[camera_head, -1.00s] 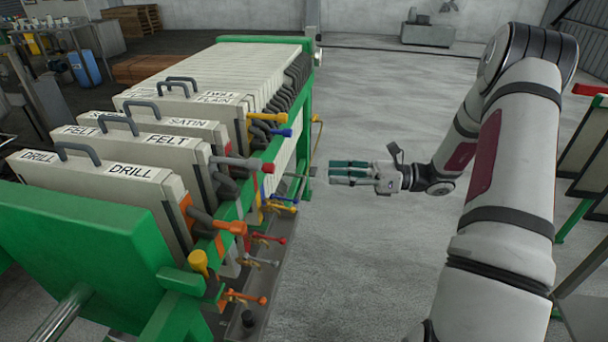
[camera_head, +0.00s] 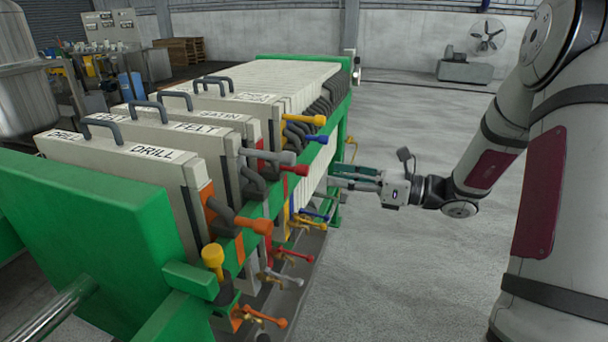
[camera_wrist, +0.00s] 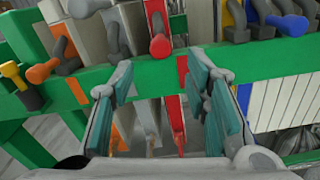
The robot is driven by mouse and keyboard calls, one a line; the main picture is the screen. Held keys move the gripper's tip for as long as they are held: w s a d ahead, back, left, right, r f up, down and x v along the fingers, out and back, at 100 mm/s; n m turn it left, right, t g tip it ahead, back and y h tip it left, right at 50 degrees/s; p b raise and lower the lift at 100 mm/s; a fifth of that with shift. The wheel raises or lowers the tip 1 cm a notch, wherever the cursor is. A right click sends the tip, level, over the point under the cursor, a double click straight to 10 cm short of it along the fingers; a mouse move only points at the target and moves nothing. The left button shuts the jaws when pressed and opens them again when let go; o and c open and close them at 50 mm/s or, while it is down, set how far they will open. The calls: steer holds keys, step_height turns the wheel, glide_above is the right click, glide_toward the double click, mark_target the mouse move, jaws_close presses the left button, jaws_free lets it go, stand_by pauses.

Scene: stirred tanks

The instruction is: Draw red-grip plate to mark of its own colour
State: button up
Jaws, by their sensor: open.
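The red grip (camera_head: 295,170) sticks out over the green side rail (camera_head: 320,165) from the plate labelled SATIN (camera_head: 221,117). In the wrist view the red grip (camera_wrist: 160,46) points towards me above the rail, and a red strip (camera_wrist: 174,115) shows below it. A red mark (camera_wrist: 183,72) is on the rail, a little right of the grip. My gripper (camera_head: 334,181) is beside the rack, right of the rail. In the wrist view its teal-padded fingers (camera_wrist: 160,78) are spread, empty, with the red grip ahead between them.
Orange (camera_wrist: 43,70), grey (camera_wrist: 80,8) and blue (camera_wrist: 287,24) grips flank the red one. Lower coloured handles (camera_head: 292,256) stick out below.

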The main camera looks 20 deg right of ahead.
mark_target(308, 172)
steer(key=b+x, duration=0.1)
steer(key=x, duration=0.8)
steer(key=shift+d, duration=0.1)
steer(key=shift+c, duration=0.3)
jaws_close()
